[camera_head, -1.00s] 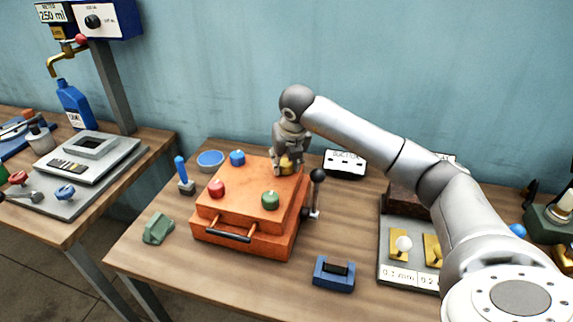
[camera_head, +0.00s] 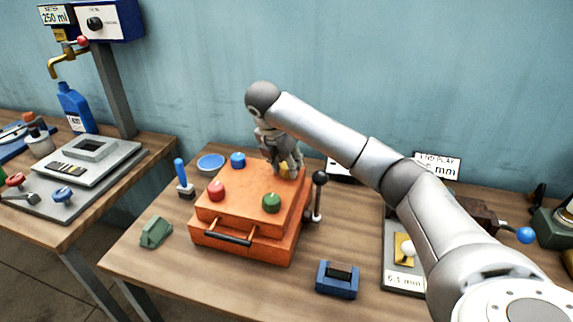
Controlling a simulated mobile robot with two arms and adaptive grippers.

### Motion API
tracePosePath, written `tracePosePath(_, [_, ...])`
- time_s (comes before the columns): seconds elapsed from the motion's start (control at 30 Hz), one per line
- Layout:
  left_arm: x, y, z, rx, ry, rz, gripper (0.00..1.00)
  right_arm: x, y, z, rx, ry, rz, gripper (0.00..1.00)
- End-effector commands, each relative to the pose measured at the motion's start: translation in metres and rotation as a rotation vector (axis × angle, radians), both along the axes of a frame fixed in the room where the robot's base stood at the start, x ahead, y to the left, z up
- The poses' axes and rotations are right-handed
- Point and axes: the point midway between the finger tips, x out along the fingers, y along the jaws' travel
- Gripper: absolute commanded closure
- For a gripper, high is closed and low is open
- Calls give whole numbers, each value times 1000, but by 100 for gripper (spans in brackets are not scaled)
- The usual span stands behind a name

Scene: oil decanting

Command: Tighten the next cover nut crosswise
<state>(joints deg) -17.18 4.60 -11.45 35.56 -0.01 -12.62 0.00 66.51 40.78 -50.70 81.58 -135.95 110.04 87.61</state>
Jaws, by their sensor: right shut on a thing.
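An orange box (camera_head: 240,244) with a stepped cover stands on the wooden table. On its cover sit a red nut (camera_head: 217,191) at front left, a green nut (camera_head: 271,202) at front right and a blue nut (camera_head: 238,160) at back left. A yellow nut (camera_head: 284,172) at the back right corner is mostly hidden by my right gripper (camera_head: 287,168). That gripper reaches down from above, tilted, and is shut on the yellow nut. My left gripper is out of view.
A black-knobbed lever (camera_head: 318,190) stands close at the box's right side. My right arm covers part of the gauge tray (camera_head: 404,279).

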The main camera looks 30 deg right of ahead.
Motion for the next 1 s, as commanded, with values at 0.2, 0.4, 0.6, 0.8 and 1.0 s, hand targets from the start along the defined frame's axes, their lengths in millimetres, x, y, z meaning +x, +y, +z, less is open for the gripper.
tracePosePath(0.2, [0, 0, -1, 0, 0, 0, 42, 2, 0, 3, 0, -8, -60, 87])
tracePosePath(0.4, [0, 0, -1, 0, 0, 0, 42, 2, -1, 3, -1, -8, -76, 87])
tracePosePath(0.6, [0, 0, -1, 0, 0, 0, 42, 2, -1, 3, -1, -7, -77, 87])
tracePosePath(0.8, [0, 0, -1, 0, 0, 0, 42, 1, 0, 2, 0, -6, -76, 52])
tracePosePath(1.0, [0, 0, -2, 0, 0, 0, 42, 1, 0, 1, -1, -3, -75, 42])
